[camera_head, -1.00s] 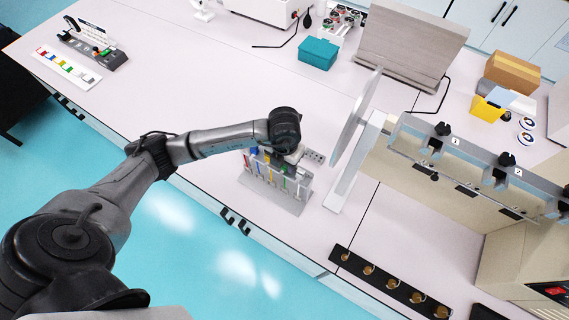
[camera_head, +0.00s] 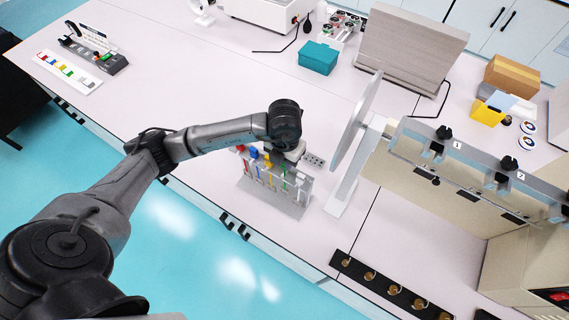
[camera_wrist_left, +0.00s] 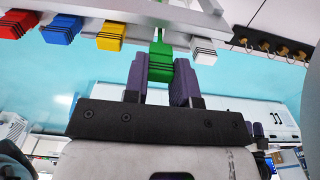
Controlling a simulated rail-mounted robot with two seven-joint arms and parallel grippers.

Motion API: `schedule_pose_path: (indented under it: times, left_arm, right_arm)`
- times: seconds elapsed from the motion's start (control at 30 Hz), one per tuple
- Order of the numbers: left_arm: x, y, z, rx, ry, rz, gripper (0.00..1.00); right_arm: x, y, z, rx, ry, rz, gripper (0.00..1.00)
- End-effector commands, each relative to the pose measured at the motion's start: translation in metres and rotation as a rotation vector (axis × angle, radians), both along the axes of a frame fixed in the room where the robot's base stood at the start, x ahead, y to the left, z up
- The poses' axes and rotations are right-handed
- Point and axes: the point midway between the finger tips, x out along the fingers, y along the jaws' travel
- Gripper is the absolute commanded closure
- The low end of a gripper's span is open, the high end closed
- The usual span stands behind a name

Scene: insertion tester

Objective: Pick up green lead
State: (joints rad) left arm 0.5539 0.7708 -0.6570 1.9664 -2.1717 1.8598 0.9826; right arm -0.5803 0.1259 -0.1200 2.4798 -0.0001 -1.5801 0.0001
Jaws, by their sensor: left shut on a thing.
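The green lead's plug (camera_wrist_left: 161,62) is between the two purple fingers of my left gripper (camera_wrist_left: 160,72) in the left wrist view, and the fingers are shut on it. In the head view the green lead's cable (camera_head: 285,183) hangs at the grey rack (camera_head: 290,207), below my left gripper (camera_head: 288,158). My wrist hides the green plug there. Red (camera_wrist_left: 16,24), blue (camera_wrist_left: 62,29), yellow (camera_wrist_left: 111,37) and white (camera_wrist_left: 203,47) plugs sit along the same rack. My right gripper is in neither view.
A round pale disc (camera_head: 355,122) on an upright stands just right of the rack. The tester with numbered clamps (camera_head: 470,155) is further right. A black strip with brass sockets (camera_head: 392,290) lies in front. A teal box (camera_head: 318,58) stands behind. The bench to the left is mostly clear.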

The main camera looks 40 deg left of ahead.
Motion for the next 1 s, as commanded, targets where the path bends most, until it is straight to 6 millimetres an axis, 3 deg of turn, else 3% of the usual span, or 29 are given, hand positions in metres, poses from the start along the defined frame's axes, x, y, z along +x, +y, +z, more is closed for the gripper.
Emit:
schedule_pose_path:
  times: [0.7,0.8,1.0]
  left_arm:
    - [-0.156,-0.032,-0.001,0.001,0.001,-0.004,0.92]
    - [-0.163,-0.033,0.004,0.002,0.005,0.001,0.92]
    - [-0.173,-0.036,0.002,0.002,0.002,0.000,0.92]
  right_arm:
    - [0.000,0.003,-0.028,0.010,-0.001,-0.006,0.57]
    - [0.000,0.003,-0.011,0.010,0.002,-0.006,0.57]
    - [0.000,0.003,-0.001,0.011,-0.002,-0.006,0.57]
